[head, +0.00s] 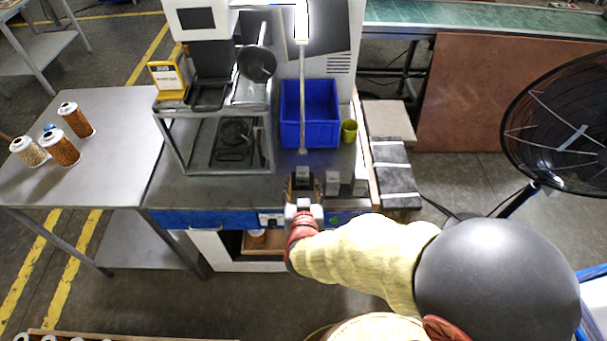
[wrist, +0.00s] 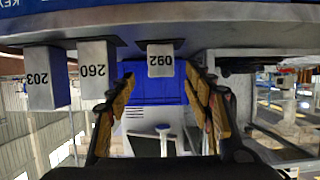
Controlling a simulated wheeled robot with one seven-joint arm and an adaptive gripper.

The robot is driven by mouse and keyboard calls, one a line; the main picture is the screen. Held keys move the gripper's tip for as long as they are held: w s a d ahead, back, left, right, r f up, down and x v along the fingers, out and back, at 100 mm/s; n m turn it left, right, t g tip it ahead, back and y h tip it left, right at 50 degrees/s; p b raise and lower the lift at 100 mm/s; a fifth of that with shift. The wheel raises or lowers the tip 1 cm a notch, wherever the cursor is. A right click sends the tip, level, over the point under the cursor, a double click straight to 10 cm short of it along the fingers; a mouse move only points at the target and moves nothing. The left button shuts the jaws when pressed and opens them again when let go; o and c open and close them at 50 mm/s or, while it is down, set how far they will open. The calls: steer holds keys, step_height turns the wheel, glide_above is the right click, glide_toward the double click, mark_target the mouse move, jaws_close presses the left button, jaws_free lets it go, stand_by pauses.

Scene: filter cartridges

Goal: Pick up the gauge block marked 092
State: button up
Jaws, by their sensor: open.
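The gauge block marked 092 (wrist: 160,61) is a small grey metal block, seen upside down in the wrist view, standing on the bench. In the head view it stands at the bench's front (head: 303,172), just beyond my gripper (head: 303,188). My gripper is open in the wrist view (wrist: 160,76), with one tan-padded finger on each side of the 092 block's line. The block lies at or just past the fingertips, with visible gaps on both sides. I cannot tell how far the fingertips reach along it.
A blue bin (head: 309,142) and a yellow-green cup (head: 349,132) stand behind. A metal frame (head: 180,160) stands to the left.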

mark_target(303, 177)
steer(key=b+x, duration=0.3)
steer(key=x, duration=0.4)
steer(key=shift+r, duration=0.1)
steer(key=shift+c, duration=0.6)
steer(key=c, duration=1.1)
steer(key=shift+r, duration=0.1)
jaws_close()
